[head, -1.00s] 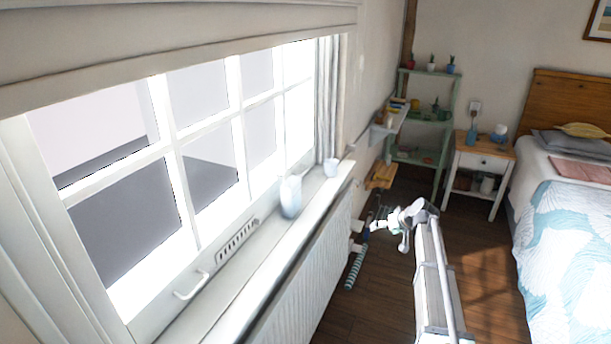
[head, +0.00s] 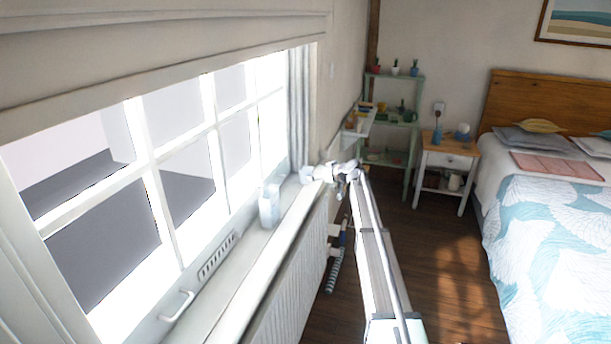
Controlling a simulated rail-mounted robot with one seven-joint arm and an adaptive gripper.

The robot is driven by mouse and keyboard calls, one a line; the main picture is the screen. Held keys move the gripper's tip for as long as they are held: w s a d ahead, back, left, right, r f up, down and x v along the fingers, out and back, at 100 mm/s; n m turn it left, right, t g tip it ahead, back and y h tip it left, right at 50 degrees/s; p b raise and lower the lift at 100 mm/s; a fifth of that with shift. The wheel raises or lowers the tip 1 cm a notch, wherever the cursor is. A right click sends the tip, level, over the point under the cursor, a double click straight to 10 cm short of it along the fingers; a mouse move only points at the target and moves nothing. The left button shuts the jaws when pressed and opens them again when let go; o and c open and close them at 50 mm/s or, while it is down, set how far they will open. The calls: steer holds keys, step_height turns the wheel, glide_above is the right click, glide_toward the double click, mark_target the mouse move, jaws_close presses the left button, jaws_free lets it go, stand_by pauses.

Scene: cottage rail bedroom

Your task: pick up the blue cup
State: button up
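A small pale bluish-white cup (head: 306,174) stands on the windowsill near its far end, close to the curtain. It looks more white than blue in this light. My gripper (head: 318,173) is at the cup's right side, at sill height, with the arm reaching up from the bottom of the view. The fingers are small and blend with the cup, so I cannot tell whether they touch it or how far they are open.
A taller pale blue vase (head: 269,208) stands nearer on the windowsill (head: 240,262). A radiator (head: 292,272) is below the sill. A green shelf (head: 408,118) with small pots, a nightstand (head: 449,160) and a bed (head: 550,235) are beyond. Floor between radiator and bed is mostly open.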

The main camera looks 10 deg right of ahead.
steer(key=p+x, duration=0.3)
steer(key=x, duration=0.6)
steer(key=shift+s+a+f, duration=0.1)
steer(key=shift+f, duration=0.05)
steer(key=c, duration=1.3)
